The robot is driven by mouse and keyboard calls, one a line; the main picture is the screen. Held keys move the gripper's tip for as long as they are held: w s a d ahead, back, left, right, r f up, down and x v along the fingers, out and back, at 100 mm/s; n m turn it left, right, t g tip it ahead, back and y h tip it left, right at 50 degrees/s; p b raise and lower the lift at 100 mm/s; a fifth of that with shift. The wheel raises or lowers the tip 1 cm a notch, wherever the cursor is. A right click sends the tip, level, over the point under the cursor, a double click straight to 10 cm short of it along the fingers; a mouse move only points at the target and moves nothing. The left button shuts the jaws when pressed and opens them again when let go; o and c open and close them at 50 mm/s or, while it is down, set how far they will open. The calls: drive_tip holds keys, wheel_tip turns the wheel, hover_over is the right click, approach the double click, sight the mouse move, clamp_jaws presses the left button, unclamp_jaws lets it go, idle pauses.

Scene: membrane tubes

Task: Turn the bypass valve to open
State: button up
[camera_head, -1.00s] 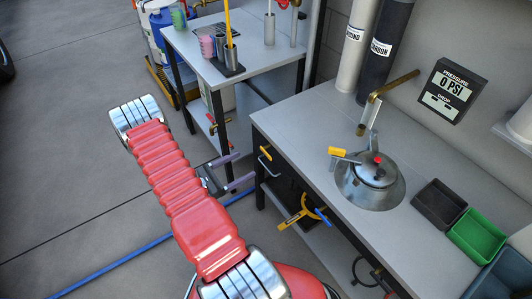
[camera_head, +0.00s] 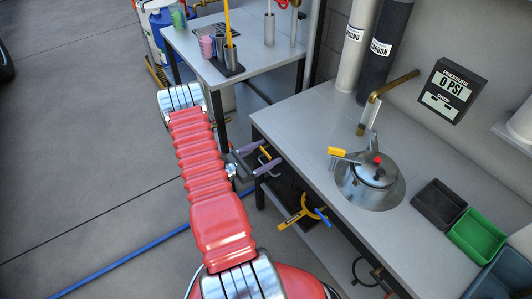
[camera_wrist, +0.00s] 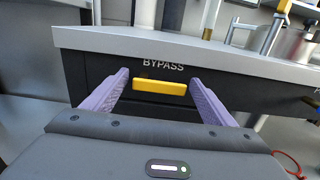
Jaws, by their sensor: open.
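The bypass valve's yellow handle (camera_wrist: 160,87) lies crosswise under the word BYPASS on the dark front of the bench in the wrist view. My gripper (camera_wrist: 159,80) is open, with one purple finger to the left of the handle and one to the right. The handle lies between the fingers, with a small gap at each end in the wrist view. My gripper also shows in the head view (camera_head: 271,152). Whether the fingertips reach the handle's depth is unclear.
The bench top (camera_head: 300,140) overhangs the valve. A steel domed vessel (camera_head: 370,185) with another yellow handle stands on it. A yellow lever with a blue part (camera_head: 298,215) sticks out below the bench front. A second table (camera_head: 265,60) stands behind. Open floor lies left.

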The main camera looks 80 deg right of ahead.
drive_tip(key=c, duration=1)
drive_tip(key=shift+d, duration=0.1)
drive_tip(key=shift+c, duration=0.2)
